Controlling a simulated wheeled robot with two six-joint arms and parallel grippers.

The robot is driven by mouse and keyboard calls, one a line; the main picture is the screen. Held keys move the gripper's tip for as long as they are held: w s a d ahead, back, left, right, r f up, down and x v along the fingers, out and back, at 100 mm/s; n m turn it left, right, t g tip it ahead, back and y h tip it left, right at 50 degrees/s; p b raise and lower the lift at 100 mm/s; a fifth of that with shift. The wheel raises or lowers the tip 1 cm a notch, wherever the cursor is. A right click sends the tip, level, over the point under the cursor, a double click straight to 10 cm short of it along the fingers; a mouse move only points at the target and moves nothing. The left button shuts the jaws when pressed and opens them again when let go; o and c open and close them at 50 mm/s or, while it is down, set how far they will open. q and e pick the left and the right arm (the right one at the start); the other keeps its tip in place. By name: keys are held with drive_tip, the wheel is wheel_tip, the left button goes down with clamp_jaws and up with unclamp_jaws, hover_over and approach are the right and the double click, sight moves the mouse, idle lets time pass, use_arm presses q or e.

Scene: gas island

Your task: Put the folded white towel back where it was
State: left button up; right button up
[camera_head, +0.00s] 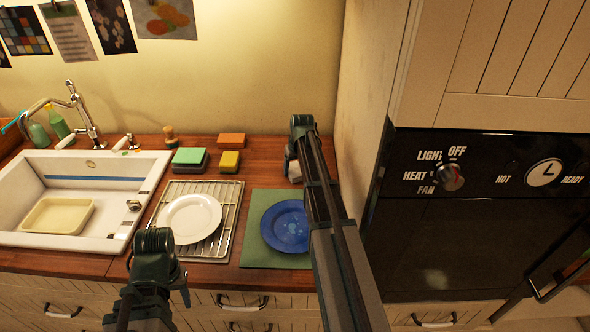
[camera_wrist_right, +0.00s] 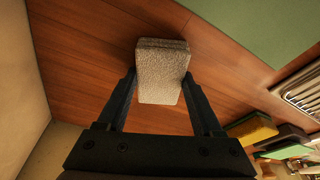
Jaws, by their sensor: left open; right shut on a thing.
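The folded white towel (camera_wrist_right: 163,72) is a small pale, thick rectangle between the two fingers of my right gripper (camera_wrist_right: 159,80) in the right wrist view. The gripper is shut on it. In the head view my right gripper (camera_head: 297,158) is at the back of the wooden counter, close to the oven cabinet's side wall. Only a bit of the towel (camera_head: 295,172) shows there, the rest hidden by the arm. I cannot tell whether the towel touches the counter. My left gripper (camera_head: 157,265) is open and empty at the counter's front edge, before the white plate.
A blue plate (camera_head: 285,226) lies on a green mat (camera_head: 254,252), partly behind my right arm. A white plate (camera_head: 190,218) lies on a wire rack (camera_head: 232,205). Several sponges, including an orange one (camera_head: 231,140), lie behind. A sink (camera_head: 30,172) is left; an oven (camera_head: 470,240) is right.

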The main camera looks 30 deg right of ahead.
sight(298, 175)
drive_tip(key=o, duration=1.3)
drive_tip(key=shift+r, duration=0.15)
drive_tip(key=p+v, duration=1.2)
